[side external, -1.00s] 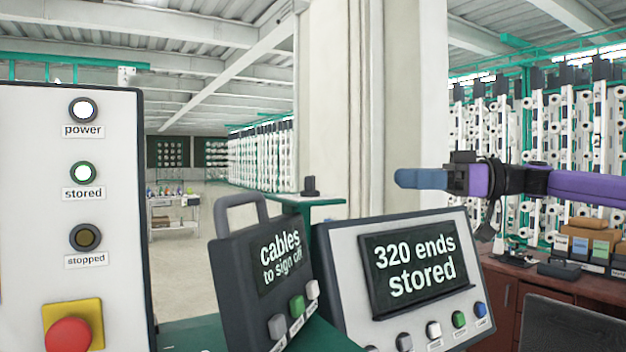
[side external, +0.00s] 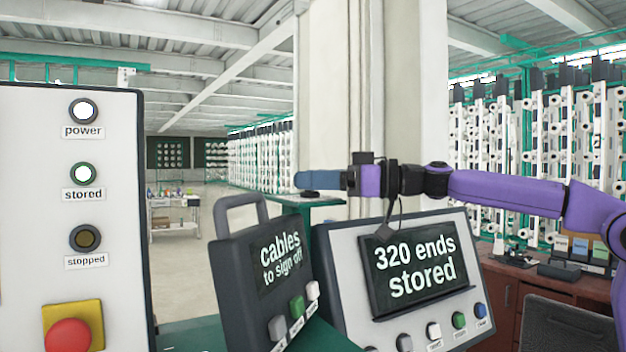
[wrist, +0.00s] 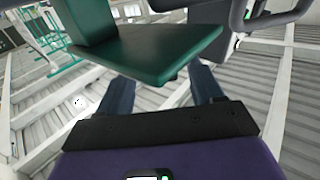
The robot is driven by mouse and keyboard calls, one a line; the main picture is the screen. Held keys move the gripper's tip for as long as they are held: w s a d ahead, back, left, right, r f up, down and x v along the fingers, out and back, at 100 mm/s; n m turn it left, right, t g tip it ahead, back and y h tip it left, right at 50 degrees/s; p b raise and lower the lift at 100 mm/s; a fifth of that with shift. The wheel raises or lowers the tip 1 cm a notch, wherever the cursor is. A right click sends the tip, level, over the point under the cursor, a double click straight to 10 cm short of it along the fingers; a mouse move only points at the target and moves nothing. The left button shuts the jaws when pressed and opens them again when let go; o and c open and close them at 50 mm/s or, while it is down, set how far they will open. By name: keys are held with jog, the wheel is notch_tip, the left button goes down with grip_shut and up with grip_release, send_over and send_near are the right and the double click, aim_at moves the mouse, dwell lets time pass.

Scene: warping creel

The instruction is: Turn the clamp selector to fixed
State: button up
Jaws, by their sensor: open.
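A small dark device, which looks like the clamp selector (side external: 310,194), sits on the green ledge (side external: 325,201) by the pillar in the side external view. Only its low base shows; the blue fingers cover its upper part. My gripper (side external: 300,180) points left, level, at the height of the device's top. Whether its fingers are around the device or in front of it, I cannot tell. In the wrist view my gripper (wrist: 161,75) has its two blue fingers spread apart, with a green plate (wrist: 150,50) beyond them. I cannot make out the selector or its setting there.
A slanted console (side external: 330,262) reading "320 ends stored" stands below my gripper. A dark handled box (side external: 240,285) reading "cables to sign off" stands left of it. A panel with lamps and a red button (side external: 68,335) fills the left. A pillar (side external: 345,100) rises behind.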

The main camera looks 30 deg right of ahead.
jog(key=shift+w+a, duration=0.2)
jog(key=shift+a, duration=0.05)
jog(key=c, duration=1)
jog(key=shift+o, duration=0.2)
jog(key=shift+n+g+y, duration=0.3)
jog(key=shift+g, duration=0.1)
jog(key=n+g+y, duration=0.1)
jog(key=g, duration=0.1)
jog(key=n+g+y, duration=0.1)
jog(key=n+g, duration=0.1)
jog(key=shift+w+d, duration=0.1)
jog(key=shift+w, duration=0.1)
jog(key=shift+n+g+y, duration=0.4)
jog(key=shift+n+g, duration=0.65)
jog(key=shift+g, duration=0.55)
jog(key=shift+n+g+y, duration=0.4)
jog(key=shift+n+g, duration=0.65)
jog(key=shift+g, duration=0.55)
jog(key=shift+n+g, duration=0.5)
jog(key=shift+g, duration=0.3)
jog(key=o, duration=1)
jog(key=shift+c, duration=0.2)
